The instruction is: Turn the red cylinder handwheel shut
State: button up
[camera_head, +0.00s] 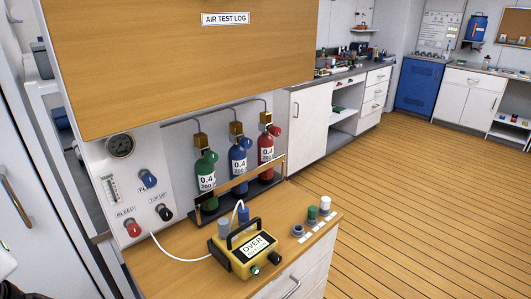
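The red cylinder (266,153) stands upright at the right end of a row of three in the rack on the counter. Its red handwheel (275,130) sits at the top right of the cylinder, below a brass fitting (265,118). I cannot tell from this view whether the handwheel is open or shut. The blue cylinder (238,164) with a blue handwheel (247,143) is in the middle. The green cylinder (207,178) with a green handwheel (212,156) is at the left. My gripper is not in view.
A wooden bar (238,181) crosses in front of the cylinders. A yellow device (247,252) and small capped pieces (312,214) stand on the counter. The panel (135,185) at left has a gauge (120,145) and knobs. A wooden board (180,70) overhangs. The floor at right is clear.

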aim_at(275, 131)
jog(key=i+l, duration=0.2)
jog(key=l, duration=0.15)
jog(key=i+l, duration=0.15)
jog(key=l, duration=0.25)
jog(key=i+l, duration=0.35)
jog(key=i+j, duration=0.3)
jog(key=z, duration=0.05)
